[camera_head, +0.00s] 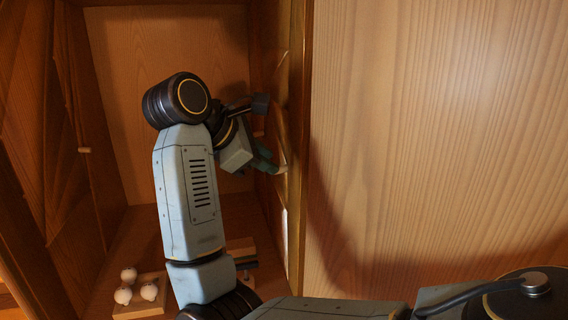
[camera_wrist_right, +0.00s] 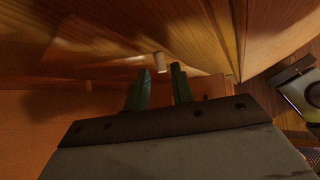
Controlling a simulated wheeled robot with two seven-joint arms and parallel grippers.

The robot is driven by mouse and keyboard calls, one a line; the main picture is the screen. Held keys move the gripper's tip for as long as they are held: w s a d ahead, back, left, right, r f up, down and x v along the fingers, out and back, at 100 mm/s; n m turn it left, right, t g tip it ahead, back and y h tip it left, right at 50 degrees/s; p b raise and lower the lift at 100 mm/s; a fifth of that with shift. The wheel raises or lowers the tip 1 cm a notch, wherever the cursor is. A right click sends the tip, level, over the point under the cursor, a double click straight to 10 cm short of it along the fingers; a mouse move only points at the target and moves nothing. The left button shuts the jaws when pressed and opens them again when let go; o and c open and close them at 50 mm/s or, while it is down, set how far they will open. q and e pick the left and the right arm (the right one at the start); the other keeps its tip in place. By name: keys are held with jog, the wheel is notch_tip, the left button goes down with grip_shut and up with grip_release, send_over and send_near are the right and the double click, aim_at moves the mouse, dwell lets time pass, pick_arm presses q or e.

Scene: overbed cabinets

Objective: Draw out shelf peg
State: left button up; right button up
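A small pale shelf peg (camera_wrist_right: 160,61) sticks out of the wooden cabinet wall in the right wrist view. My right gripper (camera_wrist_right: 161,75) is open, with its two dark green fingers apart. The peg shows in the gap at their tips; I cannot tell whether either finger touches it. In the head view my right arm reaches into the open cabinet, and the right gripper (camera_head: 268,163) is by the cabinet's right wall, partly hidden by its own wrist. Another pale peg (camera_head: 84,150) sticks out of the left wall. My left gripper is not in view.
A small wooden board (camera_head: 140,308) with several white round objects lies on the cabinet floor at lower left. A wooden block (camera_head: 240,250) stands behind my forearm. The wooden panel (camera_head: 430,130) right of the opening is close to my arm.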

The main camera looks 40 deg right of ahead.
aim_at(284, 168)
jog(key=x, duration=0.3)
jog(key=shift+d+f, duration=0.15)
grip_shut()
